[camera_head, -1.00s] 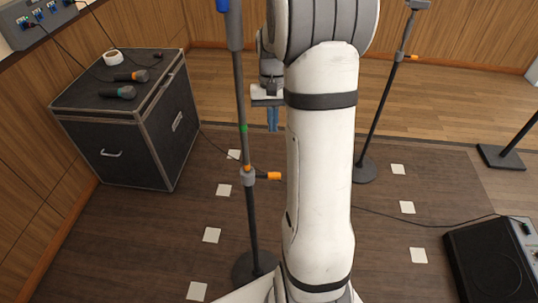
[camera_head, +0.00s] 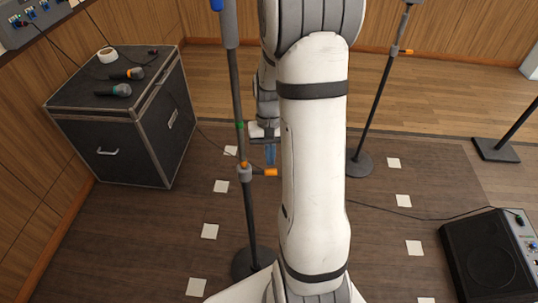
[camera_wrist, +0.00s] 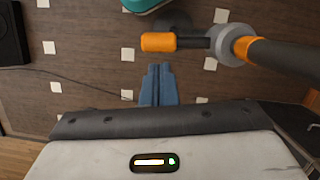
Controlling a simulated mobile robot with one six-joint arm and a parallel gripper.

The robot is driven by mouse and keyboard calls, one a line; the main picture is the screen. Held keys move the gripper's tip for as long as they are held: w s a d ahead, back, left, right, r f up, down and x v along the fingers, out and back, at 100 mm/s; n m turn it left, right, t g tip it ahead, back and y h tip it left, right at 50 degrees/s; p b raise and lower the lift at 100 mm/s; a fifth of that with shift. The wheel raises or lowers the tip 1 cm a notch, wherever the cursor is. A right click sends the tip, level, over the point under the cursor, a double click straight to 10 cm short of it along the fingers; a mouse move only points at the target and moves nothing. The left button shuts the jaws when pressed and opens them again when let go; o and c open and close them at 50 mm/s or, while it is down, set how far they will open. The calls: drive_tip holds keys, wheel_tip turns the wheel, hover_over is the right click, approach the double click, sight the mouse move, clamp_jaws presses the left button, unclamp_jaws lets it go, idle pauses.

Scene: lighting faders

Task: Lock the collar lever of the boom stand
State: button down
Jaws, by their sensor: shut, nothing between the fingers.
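The boom stand (camera_head: 239,110) is a dark upright pole on a round base, left of my arm in the head view. Its grey collar (camera_head: 245,173) sits partway up the pole, with an orange-tipped lever (camera_head: 266,172) sticking out to the right. In the wrist view the collar (camera_wrist: 229,45) is at upper right and the orange lever tip (camera_wrist: 158,42) points left. My gripper (camera_wrist: 158,70) has blue fingers, shut and empty, just short of the lever tip and apart from it in the picture. In the head view my gripper (camera_head: 270,156) is just above the lever.
A black flight case (camera_head: 125,130) with two microphones stands at left. Another stand (camera_head: 375,105) with an orange lever is behind my arm at right. A black speaker (camera_head: 490,255) is at lower right. White squares mark the floor, and a cable crosses it.

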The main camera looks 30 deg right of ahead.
drive_tip(key=s+m, duration=0.1)
drive_tip(key=m, duration=0.1)
drive_tip(key=shift+s+a+m+y, duration=0.1)
drive_tip(key=shift+s+m+y, duration=0.2)
drive_tip(key=shift+s, duration=0.05)
drive_tip(key=w+d+r, duration=0.3)
drive_tip(key=w+r, duration=0.2)
drive_tip(key=r, duration=0.5)
drive_tip(key=shift+d+r, duration=0.2)
drive_tip(key=shift+r, duration=0.05)
